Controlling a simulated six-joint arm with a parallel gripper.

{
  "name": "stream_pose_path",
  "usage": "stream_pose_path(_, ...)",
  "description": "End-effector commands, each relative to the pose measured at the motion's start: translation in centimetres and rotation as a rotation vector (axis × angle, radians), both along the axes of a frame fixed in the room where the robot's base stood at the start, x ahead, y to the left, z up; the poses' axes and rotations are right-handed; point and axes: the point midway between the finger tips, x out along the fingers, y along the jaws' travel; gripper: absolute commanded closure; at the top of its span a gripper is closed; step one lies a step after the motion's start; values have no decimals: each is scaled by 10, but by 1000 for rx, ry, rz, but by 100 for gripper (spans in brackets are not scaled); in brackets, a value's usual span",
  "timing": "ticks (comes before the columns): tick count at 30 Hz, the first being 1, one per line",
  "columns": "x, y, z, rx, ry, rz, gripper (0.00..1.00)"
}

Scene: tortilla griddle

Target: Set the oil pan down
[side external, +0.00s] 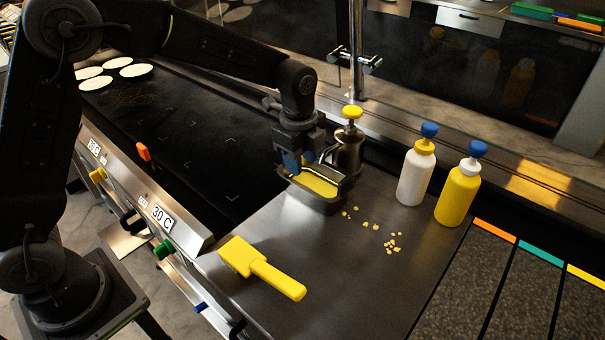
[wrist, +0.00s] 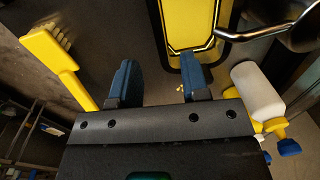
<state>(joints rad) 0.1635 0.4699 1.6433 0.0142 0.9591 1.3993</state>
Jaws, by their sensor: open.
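The oil pan (side external: 322,206) is a dark rectangular pan with a yellow inside, and it appears to rest level on the steel counter beside the griddle. In the wrist view the pan (wrist: 163,22) shows at the top, cut by the frame edge. My gripper (side external: 292,164) is open, its blue fingers down at the pan's griddle-side end. In the wrist view the fingers of my gripper (wrist: 160,76) stand apart with no object held; one overlaps the pan's near end and the other is to its left. Whether a finger touches the pan I cannot tell.
A metal container with a yellow knob (side external: 348,152) stands close behind the pan. A white bottle (side external: 416,176) and a yellow bottle (side external: 457,194) are to the right. A yellow brush (side external: 262,268) lies in front. Yellow crumbs (side external: 390,244) dot the counter. Tortillas (side external: 95,83) lie on the griddle.

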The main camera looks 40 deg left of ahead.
Motion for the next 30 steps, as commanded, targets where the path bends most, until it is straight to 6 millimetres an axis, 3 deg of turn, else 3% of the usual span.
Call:
stream_pose_path(10,-4,1,16,-2,-7,19,58)
stream_pose_path(14,-21,11,42,-20,-46,146,58)
stream_pose_path(18,-63,28,82,-68,-116,410,58)
stream_pose_path(22,-111,44,110,-132,-180,682,58)
stream_pose_path(26,-159,57,124,-212,-240,950,58)
stream_pose_path(30,-206,66,126,-308,-289,1213,58)
